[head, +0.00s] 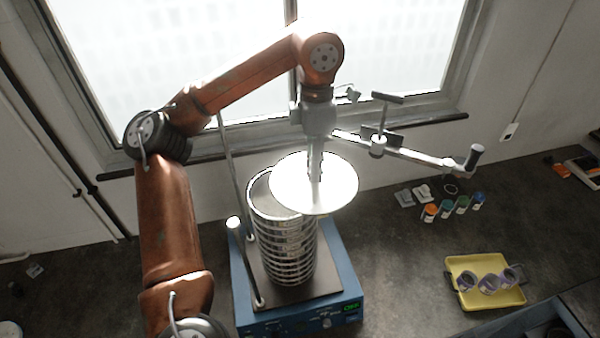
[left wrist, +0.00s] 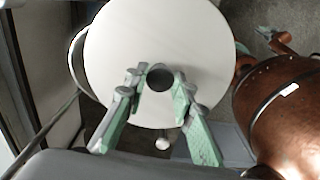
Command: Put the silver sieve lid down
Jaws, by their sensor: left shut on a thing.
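The silver sieve lid (head: 337,187), a bright round disc, is held level in my left gripper (head: 315,165). In the left wrist view the lid (left wrist: 200,50) shows a dark round knob (left wrist: 160,77) between the fingertips of my left gripper (left wrist: 158,88), which is shut on it. The stack of silver sieves (head: 285,250) stands upright on the blue shaker (head: 300,318). The lid appears above the stack, offset to its right, and the stack's open top shows at the left. The exact gap is unclear. My right gripper is out of view.
A grey bar with handles (head: 425,157) extends right of my left gripper. A shaker rod (head: 245,265) stands left of the stack. Several small jars (head: 446,208) and a yellow tray (head: 497,297) with cups sit at the right. Dark bench (head: 400,260) is free between shaker and tray.

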